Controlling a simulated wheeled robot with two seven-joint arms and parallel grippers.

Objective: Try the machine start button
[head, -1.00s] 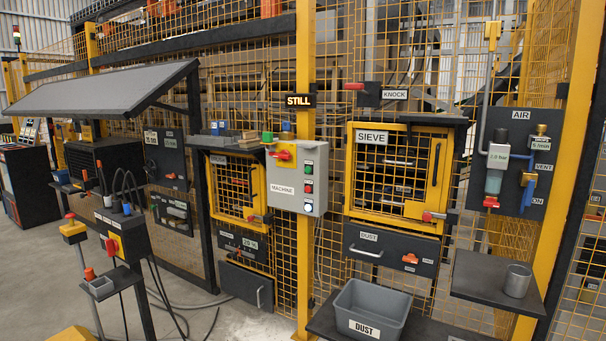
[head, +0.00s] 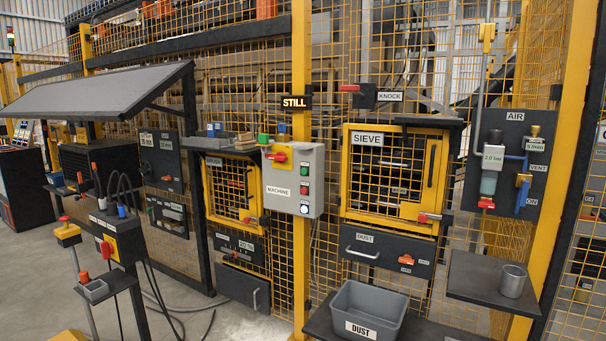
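The grey machine box (head: 292,180), labelled MACHINE, hangs on the yellow post in the middle of the head view. It carries a column of small buttons: a green one (head: 304,171) at the top, a red one (head: 304,190) in the middle and a pale, blue-white one (head: 304,209) at the bottom. A sign reading STILL (head: 296,102) is above the box. Neither of my grippers shows in the head view.
The sieve cage (head: 392,178) is right of the box, with a dust drawer (head: 385,251) below it. A grey dust bin (head: 368,311) stands on a low shelf. An air panel (head: 506,165) is at right. A control stand (head: 115,240) is at left. Floor shows at lower left.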

